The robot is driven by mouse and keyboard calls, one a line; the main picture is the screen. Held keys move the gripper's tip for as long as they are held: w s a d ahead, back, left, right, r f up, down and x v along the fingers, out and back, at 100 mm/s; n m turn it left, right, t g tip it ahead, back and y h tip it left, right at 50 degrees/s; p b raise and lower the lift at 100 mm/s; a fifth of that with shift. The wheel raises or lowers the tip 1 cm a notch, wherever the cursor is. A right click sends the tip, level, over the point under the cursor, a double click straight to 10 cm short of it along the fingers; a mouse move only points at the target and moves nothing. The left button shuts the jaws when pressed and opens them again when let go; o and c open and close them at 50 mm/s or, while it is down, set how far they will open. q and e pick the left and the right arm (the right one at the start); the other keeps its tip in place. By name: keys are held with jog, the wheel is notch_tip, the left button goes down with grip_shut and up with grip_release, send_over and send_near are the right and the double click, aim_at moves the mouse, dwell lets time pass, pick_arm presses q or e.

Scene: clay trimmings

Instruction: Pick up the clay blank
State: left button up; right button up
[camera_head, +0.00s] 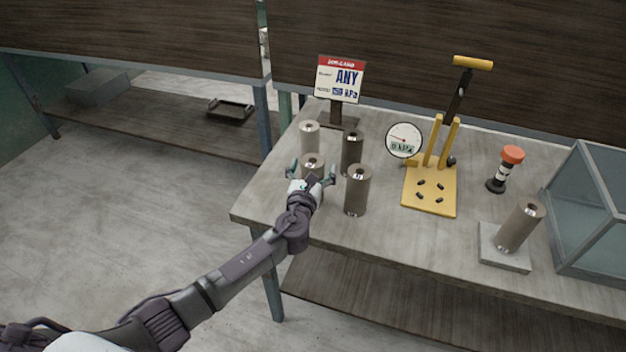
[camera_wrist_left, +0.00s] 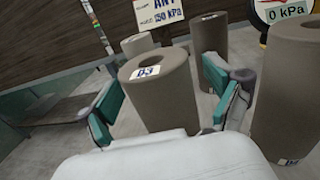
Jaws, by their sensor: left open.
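Several grey-brown clay cylinders stand upright at the left end of the table. My left gripper (camera_head: 312,176) is open at the front-left clay blank (camera_head: 312,160). In the left wrist view this blank (camera_wrist_left: 162,100) carries a tag that seems to read 03 and stands between the two teal-padded fingers, with no clear contact; its lower part is hidden. Other blanks are the back-left one (camera_head: 309,132), the back-right one (camera_head: 352,152) and the front-right one (camera_head: 356,192), just right of the gripper. My right gripper is not in view.
A sign (camera_head: 340,80) reading ANY, 150 kPa stands behind the blanks. A dial gauge (camera_head: 403,140) reading 0 kPa adjoins a yellow lever press (camera_head: 430,190). Farther right are a red-capped tool (camera_head: 511,156) and a glass box (camera_head: 590,215). The table's front-left corner (camera_head: 248,213) is clear.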

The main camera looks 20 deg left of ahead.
pick_arm(q)
jog(key=c, duration=1.6)
jog(key=shift+r, duration=0.1)
grip_shut()
